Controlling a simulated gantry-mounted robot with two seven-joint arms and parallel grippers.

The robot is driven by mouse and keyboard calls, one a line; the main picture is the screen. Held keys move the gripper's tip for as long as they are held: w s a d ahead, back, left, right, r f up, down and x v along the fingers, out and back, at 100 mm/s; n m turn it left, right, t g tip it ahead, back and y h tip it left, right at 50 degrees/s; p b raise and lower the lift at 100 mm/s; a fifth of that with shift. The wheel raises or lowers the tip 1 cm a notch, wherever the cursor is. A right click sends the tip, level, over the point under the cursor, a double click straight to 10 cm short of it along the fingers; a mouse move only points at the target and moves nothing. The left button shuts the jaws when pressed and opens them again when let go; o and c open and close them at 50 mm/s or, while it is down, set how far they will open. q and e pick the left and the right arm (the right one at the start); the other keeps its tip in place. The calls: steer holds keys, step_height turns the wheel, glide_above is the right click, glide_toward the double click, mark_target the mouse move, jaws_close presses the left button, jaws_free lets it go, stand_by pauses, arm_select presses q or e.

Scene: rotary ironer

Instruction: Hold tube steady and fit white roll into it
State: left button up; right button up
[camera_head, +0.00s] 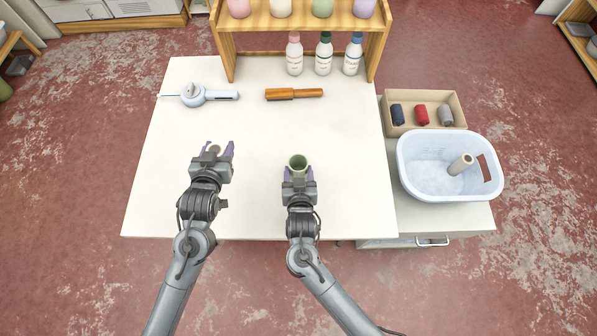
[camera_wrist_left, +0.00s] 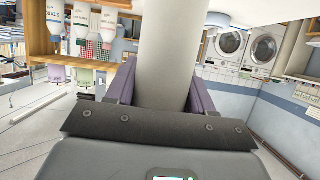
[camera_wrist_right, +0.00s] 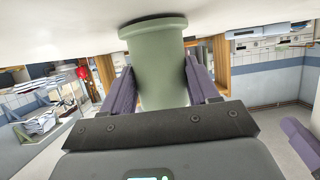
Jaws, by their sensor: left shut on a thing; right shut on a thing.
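The white roll (camera_wrist_left: 162,60) stands between the fingers of my left gripper (camera_head: 218,150), which is shut on it; only a small pale end of the roll (camera_head: 214,149) shows in the head view. The green tube (camera_head: 298,161), hollow with an open rim facing up, is held by my right gripper (camera_head: 299,174), which is shut on it. In the right wrist view the tube (camera_wrist_right: 157,65) has a wider rim at one end, near the white tabletop. The roll and the tube are apart, with the roll to the left.
The white table (camera_head: 260,130) is clear between the grippers. A curling tool (camera_head: 200,95) and a brown brush (camera_head: 293,93) lie behind. A wooden shelf (camera_head: 300,22) with bottles stands at the back. At right are a thread-spool box (camera_head: 397,130) and a white tub (camera_head: 412,170) holding another pale roll.

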steer(key=shift+f, duration=0.15)
stand_by(0.3)
steer(key=o, duration=0.8)
steer(key=shift+r+p, duration=0.3)
steer(key=shift+p, duration=0.2)
steer(key=c, duration=0.9)
steer(key=shift+c, duration=0.2)
